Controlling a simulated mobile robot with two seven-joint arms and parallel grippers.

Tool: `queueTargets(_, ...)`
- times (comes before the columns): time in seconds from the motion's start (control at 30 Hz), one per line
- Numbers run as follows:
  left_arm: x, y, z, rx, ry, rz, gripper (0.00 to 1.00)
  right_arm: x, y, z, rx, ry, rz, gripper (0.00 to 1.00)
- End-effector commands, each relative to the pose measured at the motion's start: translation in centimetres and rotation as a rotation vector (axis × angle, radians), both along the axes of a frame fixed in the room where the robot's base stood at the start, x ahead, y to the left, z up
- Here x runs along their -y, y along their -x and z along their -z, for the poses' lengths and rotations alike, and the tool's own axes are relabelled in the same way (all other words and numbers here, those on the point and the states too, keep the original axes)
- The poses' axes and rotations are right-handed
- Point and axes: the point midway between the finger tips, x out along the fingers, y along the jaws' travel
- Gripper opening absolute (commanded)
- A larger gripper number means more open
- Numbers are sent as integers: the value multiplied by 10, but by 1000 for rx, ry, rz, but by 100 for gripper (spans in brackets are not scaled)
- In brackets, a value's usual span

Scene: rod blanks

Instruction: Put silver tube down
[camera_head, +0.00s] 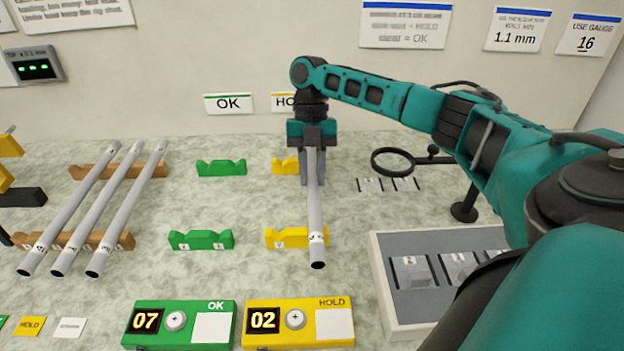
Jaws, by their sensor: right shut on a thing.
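My right gripper (313,180) is shut on a silver tube (315,208), gripping it near its far end. The tube points toward me, its near end showing a dark opening and a small mark on a white band. It lies in the picture over the right part of the yellow front cradle (285,239) and beside the yellow rear cradle (284,167), which the gripper partly hides. I cannot tell whether the tube touches the cradles. The green rear cradle (221,168) and green front cradle (201,240) are empty. My left gripper is not in view.
Three silver tubes (70,208) lie on a wooden rack (122,241) at left. A green OK counter box (150,340) reads 07; a yellow HOLD box (285,343) reads 02. A magnifier (393,150) and a grey tray (381,262) stand at right.

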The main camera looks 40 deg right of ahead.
Motion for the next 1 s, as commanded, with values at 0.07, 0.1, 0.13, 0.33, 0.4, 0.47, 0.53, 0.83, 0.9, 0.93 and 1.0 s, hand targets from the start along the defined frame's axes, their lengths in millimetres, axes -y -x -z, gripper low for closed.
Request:
queueTargets(0.07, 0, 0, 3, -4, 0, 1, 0, 0, 0, 13, 0, 0, 0, 0)
queueTargets(0.1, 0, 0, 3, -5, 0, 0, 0, 0, 0, 16, 0, 0, 0, 0)
queueTargets(0.13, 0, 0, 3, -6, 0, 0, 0, 0, 0, 18, 1, -1, 0, 0)
queueTargets(0.33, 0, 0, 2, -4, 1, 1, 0, 0, -1, 19, 3, 0, 0, 0)
queueTargets(0.4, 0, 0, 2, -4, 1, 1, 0, 0, 0, 19, 2, 0, -1, 28)
queueTargets(0.47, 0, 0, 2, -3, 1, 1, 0, 0, 0, 19, 2, 0, -1, 34)
queueTargets(0.53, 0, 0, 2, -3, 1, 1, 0, 0, 0, 19, 2, 0, -1, 40)
queueTargets(0.83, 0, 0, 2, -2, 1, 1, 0, 0, 0, 19, 1, 0, 0, 51)
queueTargets(0.9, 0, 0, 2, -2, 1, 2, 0, 0, -1, 17, 2, 1, 0, 51)
queueTargets(0.93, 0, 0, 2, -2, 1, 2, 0, 1, -1, 16, 3, 0, 0, 51)
queueTargets(1.0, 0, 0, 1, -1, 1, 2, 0, 2, -3, 10, 3, 0, 0, 51)
